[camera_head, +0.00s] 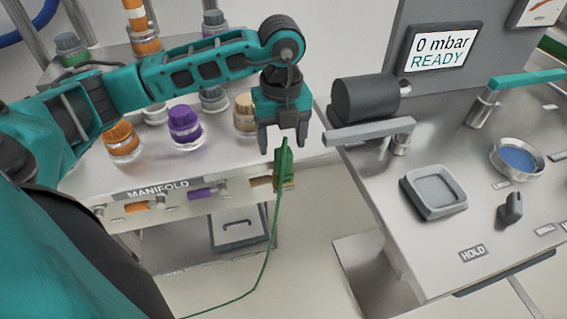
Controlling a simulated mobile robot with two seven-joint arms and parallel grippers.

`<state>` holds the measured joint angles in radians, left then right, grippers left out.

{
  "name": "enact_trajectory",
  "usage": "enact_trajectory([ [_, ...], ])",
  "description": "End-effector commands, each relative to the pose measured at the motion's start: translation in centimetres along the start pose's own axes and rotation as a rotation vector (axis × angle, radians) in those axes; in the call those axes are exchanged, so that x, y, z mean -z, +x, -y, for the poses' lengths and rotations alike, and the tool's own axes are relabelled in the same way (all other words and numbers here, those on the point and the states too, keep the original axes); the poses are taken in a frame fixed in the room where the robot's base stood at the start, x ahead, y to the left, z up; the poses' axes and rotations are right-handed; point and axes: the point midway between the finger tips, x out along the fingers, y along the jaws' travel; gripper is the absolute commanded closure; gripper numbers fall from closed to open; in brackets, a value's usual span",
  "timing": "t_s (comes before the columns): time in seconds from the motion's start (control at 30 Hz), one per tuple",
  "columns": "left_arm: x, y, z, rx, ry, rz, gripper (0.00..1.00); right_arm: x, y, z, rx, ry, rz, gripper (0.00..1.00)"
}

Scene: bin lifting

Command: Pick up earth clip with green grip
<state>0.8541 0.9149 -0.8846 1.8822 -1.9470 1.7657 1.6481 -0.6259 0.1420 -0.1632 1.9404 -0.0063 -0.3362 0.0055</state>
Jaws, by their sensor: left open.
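The earth clip with the green grip (284,161) hangs at the right end of the manifold bench's front edge. A thin green cable runs down from it to the floor. My left gripper (281,149) points down with its fingers apart, just above the clip's top end. In this view the clip's top lies close below the fingertips; I cannot tell the exact gap or whether they touch. My right gripper does not show.
The manifold bench (230,163) carries orange, purple and grey capped jars left of my gripper. To the right, a steel bench (420,240) holds a dark cylinder (365,98), a grey square tray (434,193) and a blue-filled dish (517,158). Open floor lies between the benches.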

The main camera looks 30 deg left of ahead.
Motion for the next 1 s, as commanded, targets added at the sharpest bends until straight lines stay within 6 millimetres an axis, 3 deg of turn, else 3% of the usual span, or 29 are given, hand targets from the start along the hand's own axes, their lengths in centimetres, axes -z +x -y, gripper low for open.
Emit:
enact_trajectory([
  [0.3,0.2,4.4,0.2,-0.002,0.002,-0.003,0.32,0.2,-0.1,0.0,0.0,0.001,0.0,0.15],
  [0.57,0.2,4.7,0.2,-0.001,0.002,-0.002,0.32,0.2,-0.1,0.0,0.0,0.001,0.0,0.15],
  [1.0,0.2,4.6,0.2,0.0,0.002,-0.002,0.72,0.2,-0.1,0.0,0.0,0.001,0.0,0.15],
])
